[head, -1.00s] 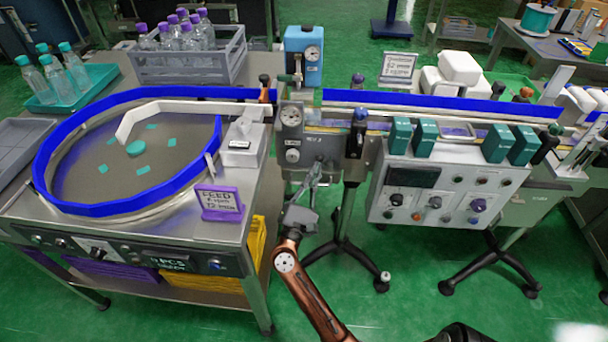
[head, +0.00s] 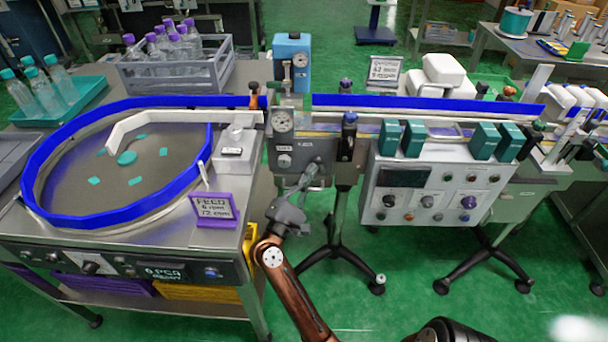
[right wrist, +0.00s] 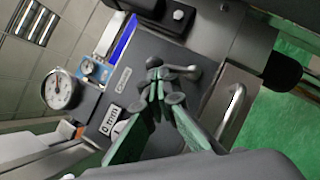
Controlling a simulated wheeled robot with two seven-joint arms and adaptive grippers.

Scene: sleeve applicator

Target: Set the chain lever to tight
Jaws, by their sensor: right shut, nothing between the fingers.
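A small grey metal lever (right wrist: 182,72) sticks out from the dark front plate of the grey unit in the right wrist view, beside a small plate whose text is too blurred to read. I take it for the chain lever; its setting cannot be read. My right gripper (head: 313,170) is in front of that unit, below the round gauge (head: 283,121). In the right wrist view its fingers (right wrist: 158,88) are shut and empty, with the tips right by the lever's pivot end. I cannot tell whether they touch it. My left gripper is not in view.
A feed table with a blue-rimmed ring (head: 125,215) stands at the left, with a purple sign (head: 214,208) at its near right edge. A control box (head: 427,192) with knobs and the blue-railed conveyor (head: 425,105) extend right.

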